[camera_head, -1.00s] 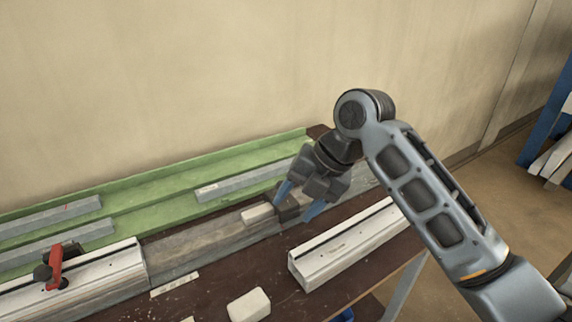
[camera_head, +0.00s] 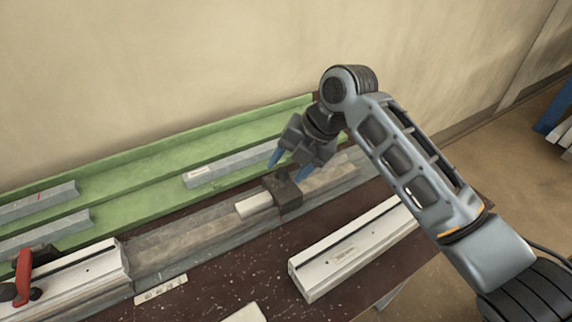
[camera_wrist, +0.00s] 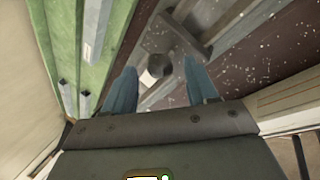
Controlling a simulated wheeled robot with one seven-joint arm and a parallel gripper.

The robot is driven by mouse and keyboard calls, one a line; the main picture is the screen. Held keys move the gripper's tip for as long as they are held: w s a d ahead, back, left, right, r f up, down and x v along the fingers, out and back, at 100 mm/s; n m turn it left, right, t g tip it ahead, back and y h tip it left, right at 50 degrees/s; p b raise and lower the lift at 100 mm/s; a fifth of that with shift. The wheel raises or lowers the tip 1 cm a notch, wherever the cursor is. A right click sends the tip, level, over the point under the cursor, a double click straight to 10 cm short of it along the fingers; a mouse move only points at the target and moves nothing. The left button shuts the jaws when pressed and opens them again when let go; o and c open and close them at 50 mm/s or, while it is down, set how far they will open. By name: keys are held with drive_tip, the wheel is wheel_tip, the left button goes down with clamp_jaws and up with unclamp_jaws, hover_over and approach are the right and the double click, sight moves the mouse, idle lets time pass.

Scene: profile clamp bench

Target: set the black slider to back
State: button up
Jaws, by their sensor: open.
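The black slider (camera_head: 287,194) sits on a long grey rail (camera_head: 190,240) on the bench, with a pale block (camera_head: 254,204) against its left side. My gripper (camera_head: 288,167) is open and empty, just above and behind the slider. Its two blue fingers point down and look clear of the slider. In the wrist view my gripper (camera_wrist: 161,82) has its fingers wide apart.
A green tray (camera_head: 150,165) with grey bars (camera_head: 232,164) runs behind the rail, along the wall. A white profile (camera_head: 352,248) lies in front at the right. A red-handled clamp (camera_head: 24,276) stands at the left. Dark bench top is clear between the rail and the profile.

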drive_tip(key=shift+x, duration=0.85)
drive_tip(key=shift+c, duration=0.4)
clamp_jaws()
